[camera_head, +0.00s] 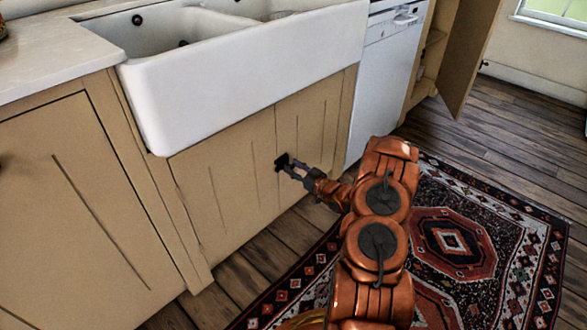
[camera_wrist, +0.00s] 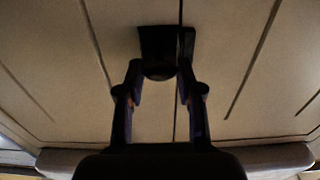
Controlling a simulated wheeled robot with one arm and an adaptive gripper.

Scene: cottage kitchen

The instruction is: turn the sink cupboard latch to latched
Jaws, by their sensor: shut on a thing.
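The sink cupboard (camera_head: 232,190) has tan double doors below the white sink. Its small dark latch (camera_head: 281,160) sits near the seam between the doors. In the wrist view the latch (camera_wrist: 167,40) is a dark plate with a rounded knob, across the door seam. My gripper (camera_head: 290,167) reaches the latch from the right in the head view. In the wrist view my gripper (camera_wrist: 159,73) has its two fingers on either side of the knob, shut on it. The latch is too dark to tell which way it is turned. The doors look shut.
The white sink (camera_head: 260,72) juts out above the cupboard doors. A white dishwasher (camera_head: 385,75) stands to the right, with an open tan cupboard door (camera_head: 468,55) beyond it. A patterned rug (camera_head: 490,215) lies on the wooden floor under my arm.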

